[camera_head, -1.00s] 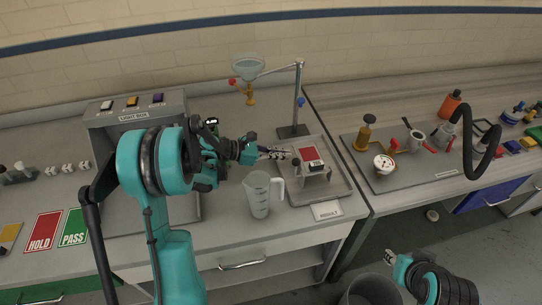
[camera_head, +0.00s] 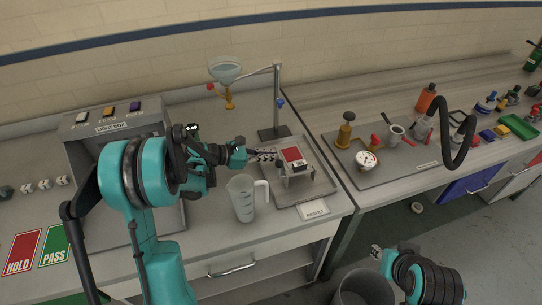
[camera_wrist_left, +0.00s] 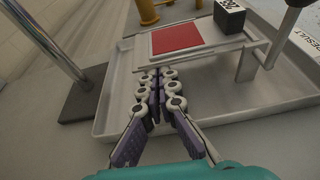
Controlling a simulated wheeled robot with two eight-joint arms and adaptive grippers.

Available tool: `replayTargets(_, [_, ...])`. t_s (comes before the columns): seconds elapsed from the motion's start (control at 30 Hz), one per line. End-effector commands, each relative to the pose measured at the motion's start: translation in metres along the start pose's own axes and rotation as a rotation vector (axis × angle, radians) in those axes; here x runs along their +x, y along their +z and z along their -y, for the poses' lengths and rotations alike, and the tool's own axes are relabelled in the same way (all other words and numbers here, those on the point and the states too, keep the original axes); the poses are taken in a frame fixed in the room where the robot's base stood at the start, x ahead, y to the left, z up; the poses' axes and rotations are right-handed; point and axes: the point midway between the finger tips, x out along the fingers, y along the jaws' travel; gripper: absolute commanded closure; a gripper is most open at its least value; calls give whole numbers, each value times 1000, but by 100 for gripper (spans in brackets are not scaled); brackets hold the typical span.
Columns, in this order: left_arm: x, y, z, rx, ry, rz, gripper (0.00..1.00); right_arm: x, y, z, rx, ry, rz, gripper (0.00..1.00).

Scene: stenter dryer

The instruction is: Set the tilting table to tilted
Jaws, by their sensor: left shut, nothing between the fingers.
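The tilting table (camera_head: 298,171) is a small pale stand in a shallow grey tray (camera_head: 325,189). A red patch (camera_head: 291,154) lies on its top, with a black-and-white block (camera_wrist_left: 230,17) near one edge. Its exact angle is hard to judge. My left gripper (camera_head: 272,153) is at the table's left side. In the left wrist view its fingers (camera_wrist_left: 160,78) are together and empty, tips at the near edge of the tabletop; contact is unclear. My right gripper (camera_head: 377,251) is low at the front right, away from the table; its fingers are too small to read.
A clear measuring jug (camera_head: 243,199) stands just in front of the left gripper. A stand with a metal post (camera_head: 277,100) and glass funnel (camera_head: 225,70) is behind it. The light box (camera_head: 115,130) is left. A RESULT card (camera_head: 313,210) lies at the tray's front.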

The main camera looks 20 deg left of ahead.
Motion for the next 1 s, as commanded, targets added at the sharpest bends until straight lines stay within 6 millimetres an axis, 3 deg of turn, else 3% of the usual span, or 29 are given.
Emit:
replayTargets(0.47, [-3,10,0,80,28,1,100,-4,-2,0,0,0,0,69])
replayTargets(1.0, [-12,35,4,328,115,1,100,-11,-8,0,0,0,0,69])
